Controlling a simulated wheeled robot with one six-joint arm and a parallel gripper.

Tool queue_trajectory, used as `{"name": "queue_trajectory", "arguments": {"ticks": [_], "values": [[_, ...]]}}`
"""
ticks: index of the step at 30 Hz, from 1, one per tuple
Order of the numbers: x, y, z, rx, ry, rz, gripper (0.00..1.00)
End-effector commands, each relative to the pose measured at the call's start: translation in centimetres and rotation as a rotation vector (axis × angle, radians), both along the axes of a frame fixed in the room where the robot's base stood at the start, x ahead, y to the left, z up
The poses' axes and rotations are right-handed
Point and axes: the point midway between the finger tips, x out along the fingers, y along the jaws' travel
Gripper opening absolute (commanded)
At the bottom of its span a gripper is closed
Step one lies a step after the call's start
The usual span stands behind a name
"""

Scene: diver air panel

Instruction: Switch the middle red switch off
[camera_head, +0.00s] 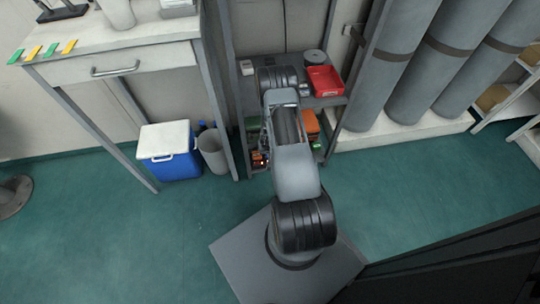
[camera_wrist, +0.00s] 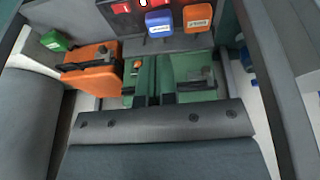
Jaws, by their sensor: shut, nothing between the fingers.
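In the wrist view, part of a dark panel (camera_wrist: 130,20) shows at the top edge with red pieces on it. One red piece (camera_wrist: 122,7) sits left and another (camera_wrist: 163,2) sits right. A small white piece (camera_wrist: 143,3) lies between them. All are cut off by the frame, so I cannot tell which is the middle red switch or how it is set. My gripper (camera_wrist: 161,99) is shut and empty, its two dark fingers close together below the panel. In the head view my arm hides the gripper and the panel.
A blue labelled box (camera_wrist: 158,24) and an orange one (camera_wrist: 197,18) stand below the panel. An orange case (camera_wrist: 90,72) and a green case (camera_wrist: 190,75) lie lower. In the head view a red tray (camera_head: 324,80) sits on the shelf, and a cooler (camera_head: 169,151) stands left.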

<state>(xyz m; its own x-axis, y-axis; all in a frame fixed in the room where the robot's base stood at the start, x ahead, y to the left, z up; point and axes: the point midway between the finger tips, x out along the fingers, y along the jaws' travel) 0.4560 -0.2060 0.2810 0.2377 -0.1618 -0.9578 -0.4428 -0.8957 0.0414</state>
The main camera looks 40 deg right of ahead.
Motion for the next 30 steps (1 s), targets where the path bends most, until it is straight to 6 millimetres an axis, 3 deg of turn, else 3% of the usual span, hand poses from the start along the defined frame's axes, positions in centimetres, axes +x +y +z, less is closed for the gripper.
{"name": "queue_trajectory", "arguments": {"ticks": [18,30], "values": [[2.0,-1.8,-10.6,0.0,0.001,-0.003,0.0],[1.9,-2.1,-12.8,-0.001,0.0,-0.003,0.0]]}}
